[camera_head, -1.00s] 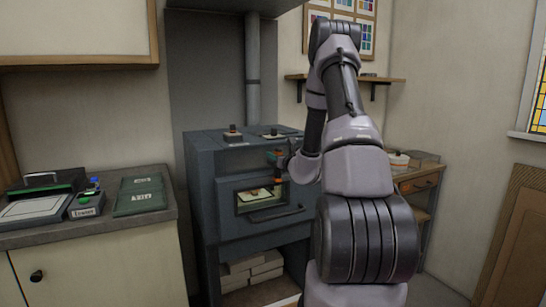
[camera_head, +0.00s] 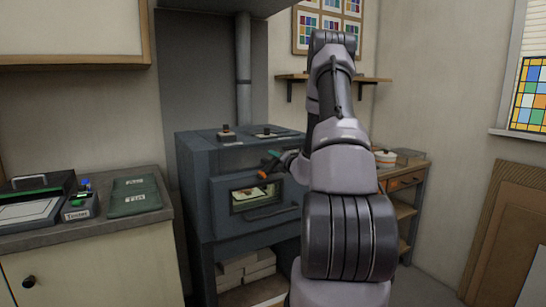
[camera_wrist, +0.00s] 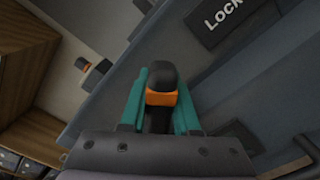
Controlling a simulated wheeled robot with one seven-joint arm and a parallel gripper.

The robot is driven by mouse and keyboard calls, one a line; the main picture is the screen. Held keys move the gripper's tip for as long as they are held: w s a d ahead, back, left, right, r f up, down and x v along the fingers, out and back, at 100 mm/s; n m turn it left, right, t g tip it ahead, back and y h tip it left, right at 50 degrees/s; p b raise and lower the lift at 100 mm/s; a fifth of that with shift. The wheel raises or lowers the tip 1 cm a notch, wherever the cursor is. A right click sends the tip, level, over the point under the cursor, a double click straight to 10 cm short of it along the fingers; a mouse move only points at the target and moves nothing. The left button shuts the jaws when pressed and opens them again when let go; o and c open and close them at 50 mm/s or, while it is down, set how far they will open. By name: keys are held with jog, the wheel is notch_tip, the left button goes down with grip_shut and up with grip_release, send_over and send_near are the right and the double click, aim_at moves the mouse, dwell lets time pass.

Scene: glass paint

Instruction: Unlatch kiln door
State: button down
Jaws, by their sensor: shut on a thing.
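The dark blue-grey kiln (camera_head: 200,185) stands in the middle of the head view. Its front door (camera_head: 222,222) has a small window (camera_head: 256,196) and a bar handle (camera_head: 275,213), and looks closed. In the wrist view, the latch handle (camera_wrist: 162,78), black with an orange band, lies between the teal fingers of my gripper (camera_wrist: 160,98), which is shut on it. In the head view, my gripper (camera_head: 270,163) is at the upper part of the kiln front, with the latch's orange part (camera_head: 263,174) beside it. A dark "LOCK" label (camera_wrist: 222,18) is partly visible in the wrist view.
A counter (camera_head: 70,230) with a green booklet (camera_head: 135,197) and a tray (camera_head: 30,210) is at left. A wooden side table (camera_head: 405,180) stands right of the kiln, partly behind my arm. White bricks (camera_head: 245,268) lie under the kiln. Open floor is at right.

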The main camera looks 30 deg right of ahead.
jog(key=m, duration=0.1)
jog(key=f+m, duration=0.1)
jog(key=m, duration=0.1)
jog(key=shift+d+f+m, duration=0.15)
jog(key=shift+d+m, duration=0.15)
jog(key=shift+d, duration=0.1)
jog(key=shift+d+f+m, duration=0.1)
jog(key=shift+f+m, duration=0.25)
jog(key=shift+m, duration=0.6)
jog(key=shift+f+m, duration=0.3)
jog(key=shift+m, duration=0.65)
jog(key=c, duration=0.6)
grip_release()
jog(key=shift+f, duration=0.1)
jog(key=shift+c, duration=0.2)
